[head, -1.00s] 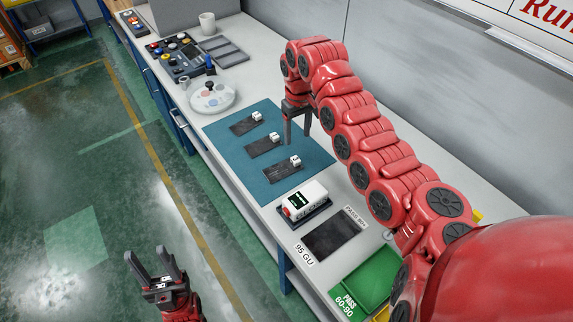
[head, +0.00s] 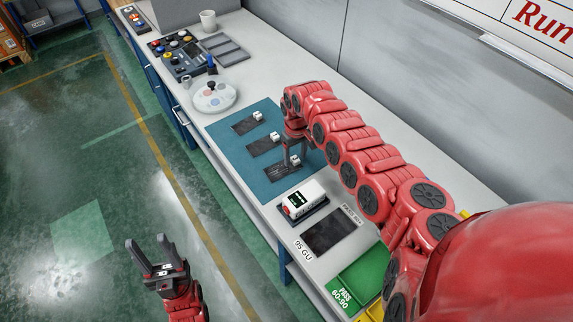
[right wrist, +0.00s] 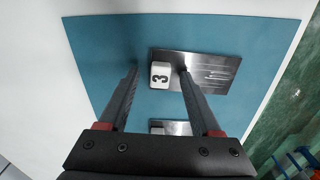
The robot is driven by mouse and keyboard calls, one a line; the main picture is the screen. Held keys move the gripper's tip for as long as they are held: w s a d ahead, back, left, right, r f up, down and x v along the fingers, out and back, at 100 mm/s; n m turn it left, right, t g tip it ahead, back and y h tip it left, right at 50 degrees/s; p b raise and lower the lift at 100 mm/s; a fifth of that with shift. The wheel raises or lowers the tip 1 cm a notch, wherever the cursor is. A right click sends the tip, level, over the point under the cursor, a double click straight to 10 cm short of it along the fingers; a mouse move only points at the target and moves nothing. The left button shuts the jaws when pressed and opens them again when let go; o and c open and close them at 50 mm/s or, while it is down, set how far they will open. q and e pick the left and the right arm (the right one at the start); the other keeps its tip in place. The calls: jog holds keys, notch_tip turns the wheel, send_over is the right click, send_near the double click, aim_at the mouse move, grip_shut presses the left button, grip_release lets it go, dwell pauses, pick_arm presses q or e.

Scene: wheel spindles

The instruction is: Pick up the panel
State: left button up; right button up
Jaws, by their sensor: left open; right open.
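Three dark metal panels lie in a row on a blue mat (head: 223,137), each with a white block at one end. The nearest panel (head: 280,170) also shows in the right wrist view (right wrist: 215,72), where its white block (right wrist: 160,75) reads "3". The middle panel (head: 261,147) and far panel (head: 244,125) lie beyond it. My right gripper (head: 294,163) is open above the nearest panel's block end. In the right wrist view its fingers are on either side of the block; contact cannot be told. My left gripper (head: 149,242) is open and empty over the floor.
A white instrument with a display (head: 304,200) stands nearer than the mat, then a dark pad (head: 328,230) and a green tray (head: 362,275). A round white dish (head: 214,97) and a button box (head: 180,54) stand farther along the bench.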

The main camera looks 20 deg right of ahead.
grip_shut()
dwell(0.4)
